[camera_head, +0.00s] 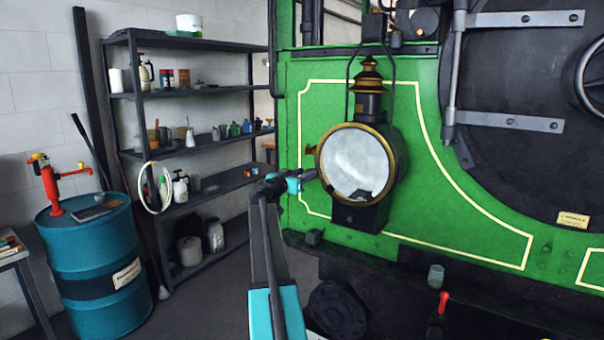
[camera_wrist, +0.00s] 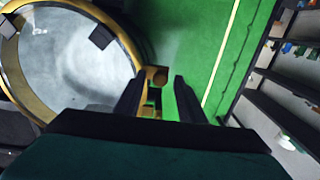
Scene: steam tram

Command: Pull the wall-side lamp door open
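The lamp (camera_head: 368,165) is mounted on the green tram front, with a black body and brass chimney top. Its round glass door (camera_head: 352,163) has a brass rim and looks closed; it also shows in the wrist view (camera_wrist: 65,62). A small brass catch (camera_wrist: 157,75) sits at the rim's edge. My gripper (camera_head: 313,177) is at the left side of the lamp door. In the wrist view its two dark fingers (camera_wrist: 158,92) are spread apart, with the brass catch just beyond and between them. I cannot tell whether they touch it.
The green front panel (camera_head: 465,215) lies close behind the lamp. A metal shelf rack (camera_head: 200,93) with bottles and cans stands at the left. A blue drum (camera_head: 95,265) with a red pump stands before it. A red-handled lever (camera_head: 441,305) rises at the lower right.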

